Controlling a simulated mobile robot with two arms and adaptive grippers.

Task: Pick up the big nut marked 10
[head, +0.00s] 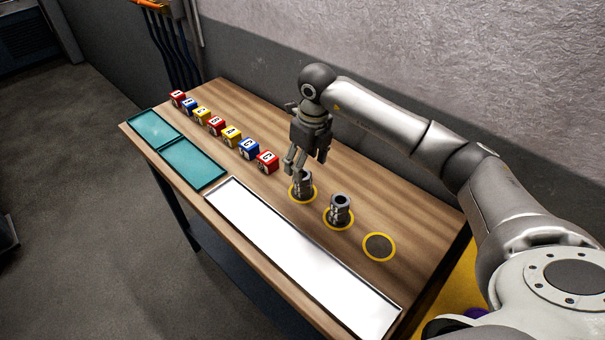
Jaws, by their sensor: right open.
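Two dark grey stacks of metal nuts stand upright on the wooden table (410,235). The farther nut stack (304,187) stands in a yellow ring, and the nearer nut stack (340,211) stands in another. I cannot read a 10 on any nut. My right gripper (304,166) points down, open, with its fingers close over the top of the farther stack. The fingers partly hide that top, and I cannot tell if they touch it. My left gripper is not in view.
A third yellow ring (379,247) is empty. A row of lettered blocks (231,136) runs along the far part of the table. Two teal trays (193,164) and a long white tray (300,259) lie along the left edge. A wall stands behind.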

